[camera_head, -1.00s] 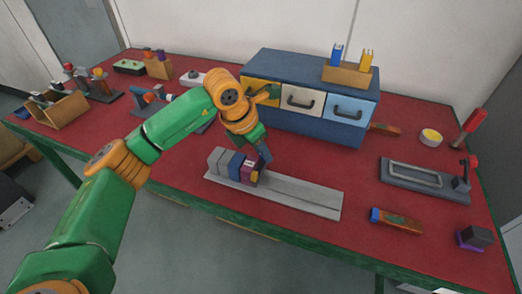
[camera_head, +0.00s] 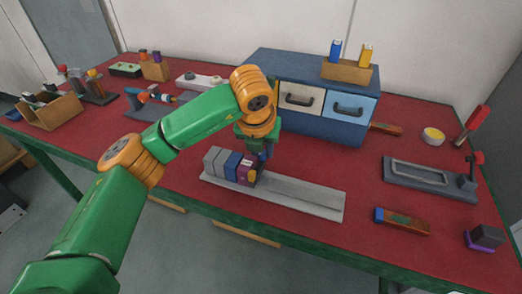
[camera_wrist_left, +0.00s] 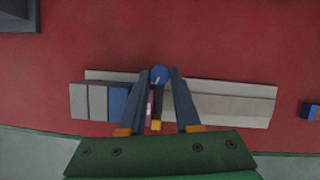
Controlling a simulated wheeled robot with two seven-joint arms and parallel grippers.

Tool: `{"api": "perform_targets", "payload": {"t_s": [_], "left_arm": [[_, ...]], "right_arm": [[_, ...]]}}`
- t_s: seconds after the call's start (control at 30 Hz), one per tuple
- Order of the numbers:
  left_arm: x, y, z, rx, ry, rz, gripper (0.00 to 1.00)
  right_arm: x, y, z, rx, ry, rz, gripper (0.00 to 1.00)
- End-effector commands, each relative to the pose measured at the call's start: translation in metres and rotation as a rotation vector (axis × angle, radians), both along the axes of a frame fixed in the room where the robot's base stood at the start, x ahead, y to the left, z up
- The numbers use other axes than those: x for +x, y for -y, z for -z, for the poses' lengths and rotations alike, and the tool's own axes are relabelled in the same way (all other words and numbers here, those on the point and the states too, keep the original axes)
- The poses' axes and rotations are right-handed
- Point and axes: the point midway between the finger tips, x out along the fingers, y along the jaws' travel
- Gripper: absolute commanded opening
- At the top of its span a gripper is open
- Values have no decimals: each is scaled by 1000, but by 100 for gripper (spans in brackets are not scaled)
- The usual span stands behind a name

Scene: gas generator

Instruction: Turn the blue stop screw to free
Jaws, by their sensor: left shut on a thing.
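The blue stop screw (camera_wrist_left: 159,74) shows in the left wrist view as a round blue head with a small pale mark. It is at the far edge of a grey rail (camera_wrist_left: 230,99), beside the end of a row of blocks. My left gripper (camera_wrist_left: 160,77) is shut on the screw, one fingertip at each side of its head. In the head view my left gripper (camera_head: 262,154) points down at the rail (camera_head: 300,193), and the screw is hard to make out there. The row has grey blocks (camera_head: 218,160), a blue block (camera_head: 232,165) and a purple block (camera_head: 247,170).
A blue drawer cabinet (camera_head: 300,65) stands just behind my left gripper. A grey fixture (camera_head: 425,185) and an orange-brown block (camera_head: 402,221) lie to the right. A wooden box (camera_head: 55,112) stands far left. The right half of the rail is bare.

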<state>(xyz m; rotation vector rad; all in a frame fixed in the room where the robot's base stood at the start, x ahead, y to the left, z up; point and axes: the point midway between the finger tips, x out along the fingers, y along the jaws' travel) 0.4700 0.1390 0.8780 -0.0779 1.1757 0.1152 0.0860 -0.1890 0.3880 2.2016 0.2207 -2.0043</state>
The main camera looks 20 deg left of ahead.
Motion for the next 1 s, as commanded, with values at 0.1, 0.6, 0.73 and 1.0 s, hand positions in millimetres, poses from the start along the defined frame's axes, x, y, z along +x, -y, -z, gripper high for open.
{"api": "perform_targets", "payload": {"t_s": [0.1, 0.6, 0.73, 1.0], "left_arm": [[1, 0, -2, -1, 6, -19, 0], [1, 0, -2, 0, 7, -29, 39], [1, 0, -2, 0, 5, -28, 62], [0, 0, -3, 0, 3, -27, 62]], "right_arm": [[0, 0, 1, 0, 0, 0, 50], [0, 0, 1, 0, -1, 0, 50], [0, 0, 1, 0, -1, 0, 50], [0, 0, 1, 0, -1, 0, 50]]}}
